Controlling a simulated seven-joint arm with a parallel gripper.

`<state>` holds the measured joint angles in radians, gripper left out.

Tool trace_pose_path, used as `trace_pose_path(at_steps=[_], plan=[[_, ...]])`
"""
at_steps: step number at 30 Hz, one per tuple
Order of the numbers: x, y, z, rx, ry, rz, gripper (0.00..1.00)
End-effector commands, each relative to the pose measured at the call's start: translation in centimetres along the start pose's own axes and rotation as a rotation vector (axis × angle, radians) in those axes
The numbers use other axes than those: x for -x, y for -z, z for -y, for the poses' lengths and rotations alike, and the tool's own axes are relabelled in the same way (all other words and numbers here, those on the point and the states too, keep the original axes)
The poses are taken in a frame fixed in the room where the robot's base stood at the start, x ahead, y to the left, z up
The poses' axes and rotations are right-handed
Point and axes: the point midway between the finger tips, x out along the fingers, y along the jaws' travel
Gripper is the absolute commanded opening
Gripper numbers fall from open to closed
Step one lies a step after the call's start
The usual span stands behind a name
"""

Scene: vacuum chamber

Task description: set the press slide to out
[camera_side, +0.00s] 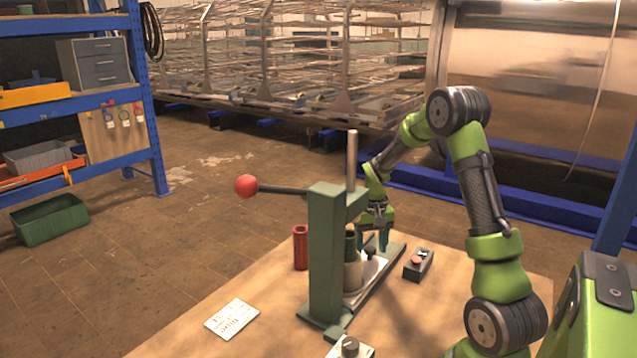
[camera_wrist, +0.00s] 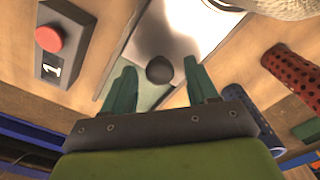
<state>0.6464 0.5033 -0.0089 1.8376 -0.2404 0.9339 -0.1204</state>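The green press (camera_side: 325,255) stands on the wooden table, with a lever ending in a red ball (camera_side: 246,186). Its slide is a pale plate (camera_side: 371,272) low on the press base, also visible in the wrist view (camera_wrist: 178,35). A black round knob (camera_side: 370,251) stands on the slide's end nearer my gripper. My gripper (camera_side: 376,234) is above the knob, pointing down. In the wrist view its two green fingers (camera_wrist: 161,82) are apart, with the knob (camera_wrist: 159,70) between them and gaps on both sides. A cream cylinder (camera_side: 352,274) stands at the slide's other end, under the ram.
A box with a red button (camera_side: 418,264) sits right of the press. A red perforated cylinder (camera_side: 301,248) stands behind it at left. A blue cylinder (camera_wrist: 252,115) shows in the wrist view. A printed card (camera_side: 232,318) lies at front left. Bare table lies around the card.

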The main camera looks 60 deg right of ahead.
Motion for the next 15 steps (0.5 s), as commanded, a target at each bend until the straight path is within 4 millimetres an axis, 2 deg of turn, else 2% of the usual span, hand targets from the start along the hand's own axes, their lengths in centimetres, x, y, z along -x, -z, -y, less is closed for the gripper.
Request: trace_pose_path(at_steps=[1, 11, 15], plan=[[0.02, 0.01, -0.01, 0.0, 0.0, 0.0, 0.51], [0.06, 0.02, 0.0, 0.001, 0.0, -0.001, 0.0], [0.08, 0.03, 0.0, 0.001, 0.0, -0.001, 0.0]])
